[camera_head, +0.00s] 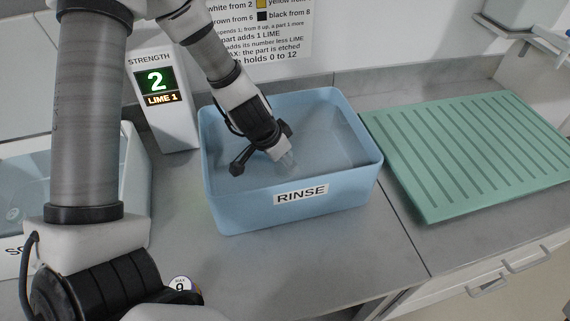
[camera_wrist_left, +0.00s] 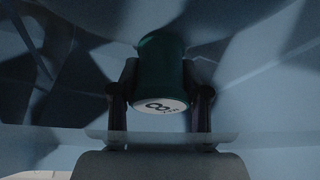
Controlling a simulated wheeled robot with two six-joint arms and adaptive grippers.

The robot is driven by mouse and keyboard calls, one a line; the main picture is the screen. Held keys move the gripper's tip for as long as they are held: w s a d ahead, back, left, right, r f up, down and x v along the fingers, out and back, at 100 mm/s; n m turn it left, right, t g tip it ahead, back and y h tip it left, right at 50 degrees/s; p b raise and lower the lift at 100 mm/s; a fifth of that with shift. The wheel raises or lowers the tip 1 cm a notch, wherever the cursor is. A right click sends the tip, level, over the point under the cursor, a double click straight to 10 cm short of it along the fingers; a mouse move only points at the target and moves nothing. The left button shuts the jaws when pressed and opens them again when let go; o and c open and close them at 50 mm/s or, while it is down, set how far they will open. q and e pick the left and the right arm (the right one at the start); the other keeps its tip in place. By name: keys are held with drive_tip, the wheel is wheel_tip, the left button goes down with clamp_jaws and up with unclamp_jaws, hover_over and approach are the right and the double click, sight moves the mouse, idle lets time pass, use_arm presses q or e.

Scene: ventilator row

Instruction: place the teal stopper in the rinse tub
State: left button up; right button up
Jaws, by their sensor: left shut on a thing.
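The teal stopper (camera_wrist_left: 162,55) shows in the left wrist view as a dark teal cylinder with a pale end face marked with an 8 and smaller print. My left gripper (camera_head: 284,158) is shut on it, one finger on each side. In the head view this gripper reaches down inside the blue rinse tub (camera_head: 325,188), labelled RINSE, and I cannot make out the stopper there. Blue tub walls surround the gripper in the wrist view. I cannot tell whether the stopper touches the tub floor. My right gripper is not in view.
A strength display (camera_head: 163,100) reading 2 and LIME 1 stands behind left. A green ribbed drain mat (camera_head: 470,150) lies to the right. Another tub (camera_head: 132,165) and a round MAX 9 tag (camera_head: 180,284) are partly hidden by my arm. The counter before the rinse tub is clear.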

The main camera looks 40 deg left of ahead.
use_arm(q)
drive_tip(key=shift+f, duration=0.15)
drive_tip(key=o, duration=1.2)
drive_tip(key=shift+r, duration=0.5)
drive_tip(key=p+v, duration=1.1)
drive_tip(key=shift+s+r, duration=0.15)
drive_tip(key=shift+r, duration=0.05)
